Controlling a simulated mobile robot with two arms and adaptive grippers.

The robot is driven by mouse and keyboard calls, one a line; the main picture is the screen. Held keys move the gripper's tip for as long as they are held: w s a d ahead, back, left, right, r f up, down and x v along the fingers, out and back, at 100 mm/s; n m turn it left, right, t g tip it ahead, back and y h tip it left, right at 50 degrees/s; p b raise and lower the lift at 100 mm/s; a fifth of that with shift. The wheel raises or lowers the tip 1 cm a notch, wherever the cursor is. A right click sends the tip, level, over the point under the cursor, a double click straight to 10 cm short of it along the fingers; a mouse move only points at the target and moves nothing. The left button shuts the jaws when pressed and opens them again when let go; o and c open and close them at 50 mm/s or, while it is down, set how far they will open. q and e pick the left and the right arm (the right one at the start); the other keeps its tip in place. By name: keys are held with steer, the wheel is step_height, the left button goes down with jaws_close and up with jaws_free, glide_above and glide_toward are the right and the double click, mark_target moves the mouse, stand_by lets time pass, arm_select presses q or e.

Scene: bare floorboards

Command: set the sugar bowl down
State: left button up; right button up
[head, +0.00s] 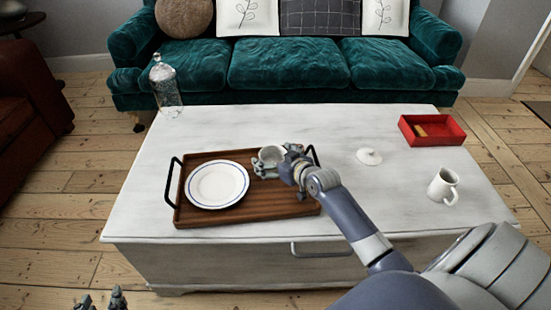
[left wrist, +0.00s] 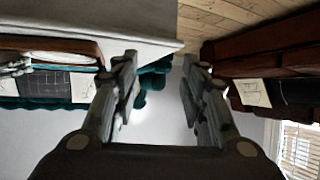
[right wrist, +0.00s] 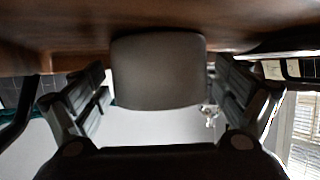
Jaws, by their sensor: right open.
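The sugar bowl (head: 270,153), small and pale, is on the right part of the wooden tray (head: 240,218) in the head view, partly hidden by my right gripper (head: 272,167). In the right wrist view the bowl (right wrist: 158,72) is in shadow between the open fingers, with a gap on each side. Its base meets the brown tray surface (right wrist: 60,25) there. A white lid (head: 369,157) lies on the table to the right of the tray. My left gripper (head: 101,301) is low at the front left, away from the table; its wrist view shows its fingers (left wrist: 160,75) apart and empty.
A white plate (head: 217,184) with a blue rim takes the tray's left part. On the white table (head: 330,130) stand a glass dome (head: 164,85), a red box (head: 432,129) and a white jug (head: 443,186). A teal sofa (head: 285,65) is behind.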

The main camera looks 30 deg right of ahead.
mark_target(278, 159)
steer(key=shift+r, duration=0.2)
steer(key=p+v, duration=0.2)
steer(key=v, duration=0.3)
steer(key=shift+s+r, duration=0.15)
steer(key=shift+s, duration=0.25)
steer(key=p+v, duration=0.1)
steer(key=v, duration=0.2)
steer(key=shift+s+r, duration=0.1)
steer(key=shift+s, duration=0.05)
steer(key=shift+p+v, duration=0.3)
steer(key=shift+v, duration=0.7)
arm_select(q)
steer(key=s+a+f+g+y, duration=0.1)
steer(key=s+a+f+g, duration=0.1)
steer(key=s, duration=0.5)
steer(key=s+a+f+g+y, duration=0.1)
steer(key=s+a+f+g, duration=0.1)
steer(key=s+f+g, duration=0.2)
steer(key=s+g, duration=0.2)
steer(key=shift+s+a+f, duration=0.35)
steer(key=shift+s, duration=0.05)
arm_select(e)
steer(key=shift+s+d+r, duration=0.1)
steer(key=shift+s+r, duration=0.05)
steer(key=shift+s, duration=0.15)
